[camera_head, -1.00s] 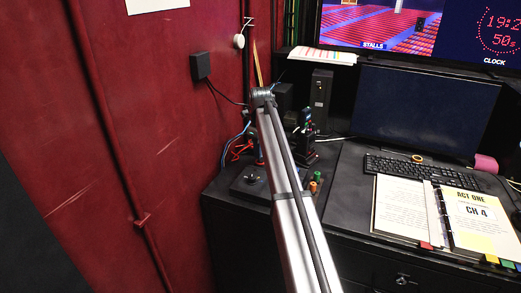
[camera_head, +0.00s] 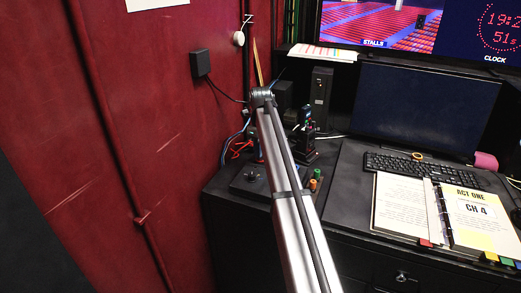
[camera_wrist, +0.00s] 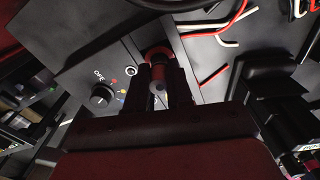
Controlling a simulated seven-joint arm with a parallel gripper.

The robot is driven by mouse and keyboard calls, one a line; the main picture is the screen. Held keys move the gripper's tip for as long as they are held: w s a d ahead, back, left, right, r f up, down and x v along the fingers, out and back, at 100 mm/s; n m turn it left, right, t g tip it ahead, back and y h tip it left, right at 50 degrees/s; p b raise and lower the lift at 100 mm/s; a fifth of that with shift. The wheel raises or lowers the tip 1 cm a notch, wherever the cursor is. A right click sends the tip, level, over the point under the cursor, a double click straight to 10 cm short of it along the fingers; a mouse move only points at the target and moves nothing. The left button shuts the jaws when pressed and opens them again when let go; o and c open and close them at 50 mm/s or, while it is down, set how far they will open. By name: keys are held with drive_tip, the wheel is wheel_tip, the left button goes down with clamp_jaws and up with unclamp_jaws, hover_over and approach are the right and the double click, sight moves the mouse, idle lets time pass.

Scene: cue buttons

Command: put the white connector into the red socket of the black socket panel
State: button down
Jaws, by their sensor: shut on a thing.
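In the wrist view my gripper (camera_wrist: 159,84) is shut on the white connector (camera_wrist: 158,96), a small pale piece low between the dark fingers. The red socket (camera_wrist: 157,52) shows as a red ring right at the fingertips, on the black socket panel (camera_wrist: 75,72). The connector's front end is hidden between the fingers, so I cannot tell whether it is inside the socket or only in front of it. In the head view the panel (camera_head: 238,187) lies on the desk, partly behind my arm; my gripper, the connector and the red socket cannot be made out there.
A black knob (camera_wrist: 102,95) is on the panel left of the fingers. Red and white wires (camera_wrist: 222,42) lie to the right. In the head view green and orange knobs (camera_head: 316,179) stand right of my arm; a keyboard (camera_head: 418,168) and open binder (camera_head: 440,215) lie farther right.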

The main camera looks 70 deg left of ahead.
drive_tip(key=shift+f, duration=0.55)
idle(0.4)
drive_tip(key=c, duration=0.8)
unclamp_jaws()
drive_tip(key=shift+r, duration=0.1)
drive_tip(key=shift+r, duration=3.45)
